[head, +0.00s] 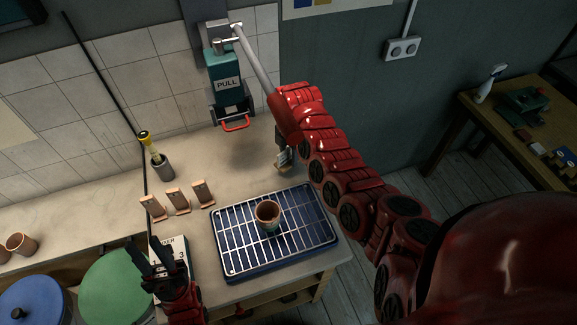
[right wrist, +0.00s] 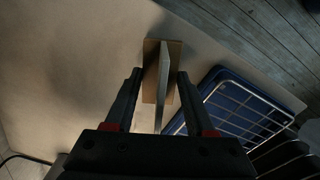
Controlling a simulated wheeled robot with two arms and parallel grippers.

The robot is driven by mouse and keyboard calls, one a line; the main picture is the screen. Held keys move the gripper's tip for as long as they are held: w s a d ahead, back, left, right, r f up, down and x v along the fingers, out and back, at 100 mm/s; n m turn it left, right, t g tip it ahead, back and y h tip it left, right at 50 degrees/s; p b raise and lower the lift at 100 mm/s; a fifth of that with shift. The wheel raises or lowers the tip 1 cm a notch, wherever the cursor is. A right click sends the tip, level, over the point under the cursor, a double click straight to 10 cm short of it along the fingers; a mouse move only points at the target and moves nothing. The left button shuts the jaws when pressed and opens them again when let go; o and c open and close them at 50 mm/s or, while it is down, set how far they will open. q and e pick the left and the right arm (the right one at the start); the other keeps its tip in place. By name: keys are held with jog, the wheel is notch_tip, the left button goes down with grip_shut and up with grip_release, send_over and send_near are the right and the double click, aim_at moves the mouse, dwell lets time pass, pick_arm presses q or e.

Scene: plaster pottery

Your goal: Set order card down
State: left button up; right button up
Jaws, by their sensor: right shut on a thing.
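My right gripper (head: 283,157) is low over the worktop, behind the wire rack. In the right wrist view its two fingers (right wrist: 156,100) are closed on a thin upright order card (right wrist: 163,75) with a flat brown wooden base (right wrist: 150,57). The base is at or just above the worktop; I cannot tell whether it touches. The card's face is edge-on and unreadable. My left gripper (head: 152,262) is open and empty at the worktop's front left, in front of a white printed board (head: 181,262) showing a 3, which it partly covers.
Three small wooden stands (head: 178,201) are in a row at left. A grey cup with a yellow-handled tool (head: 162,166) stands behind them. A terracotta pot (head: 268,212) sits on the blue rack tray (head: 225,262). A teal PULL device (head: 229,80) hangs on the wall. The worktop left of my right gripper is clear.

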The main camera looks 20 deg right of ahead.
aim_at(289, 159)
notch_tip(289, 159, down, 4)
jog(key=shift+r+b, duration=0.1)
jog(key=shift+b, duration=1.15)
jog(key=shift+r, duration=0.15)
jog(key=o, duration=1.3)
jog(key=shift+o, duration=0.2)
